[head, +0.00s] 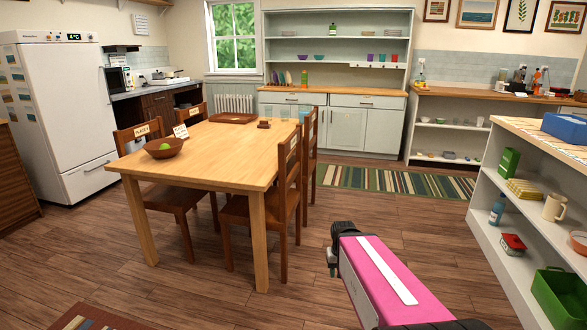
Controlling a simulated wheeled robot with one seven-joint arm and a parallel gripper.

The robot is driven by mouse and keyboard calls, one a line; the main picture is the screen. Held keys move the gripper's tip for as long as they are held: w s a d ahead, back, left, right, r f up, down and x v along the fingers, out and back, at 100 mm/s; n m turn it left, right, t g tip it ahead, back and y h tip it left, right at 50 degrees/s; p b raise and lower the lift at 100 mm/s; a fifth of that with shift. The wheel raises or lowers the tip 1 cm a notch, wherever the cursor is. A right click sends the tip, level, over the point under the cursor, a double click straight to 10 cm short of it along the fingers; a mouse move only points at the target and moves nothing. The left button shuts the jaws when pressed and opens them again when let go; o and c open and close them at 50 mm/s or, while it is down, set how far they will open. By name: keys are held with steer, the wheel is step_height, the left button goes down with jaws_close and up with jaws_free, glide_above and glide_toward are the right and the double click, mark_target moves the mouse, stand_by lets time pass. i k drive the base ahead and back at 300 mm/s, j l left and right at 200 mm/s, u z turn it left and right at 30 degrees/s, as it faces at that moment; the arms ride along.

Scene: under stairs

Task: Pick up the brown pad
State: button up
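Two flat brown things lie on the wooden table (215,158). A larger brown slab or tray (233,118) lies near its far edge, and a small dark brown block-like item (264,124) is close to its right side. I cannot tell for sure which is the brown pad. My arm, with a pink and white link, reaches in from the bottom right, right of the table. Its dark end is over the floor, apart from both brown things. I cannot make out gripper fingers there.
A brown bowl (163,149) with a green item and small signs stand at the table's left. Wooden chairs (289,180) surround the table. A white shelf unit (487,203) with several items is on the right. Wooden floor is open between table and shelf; a striped rug (395,181) lies beyond.

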mark_target(262, 124)
steer(key=i+l+z, duration=0.25)
steer(key=i, duration=0.55)
steer(key=i+z, duration=0.3)
steer(key=i, duration=2.3)
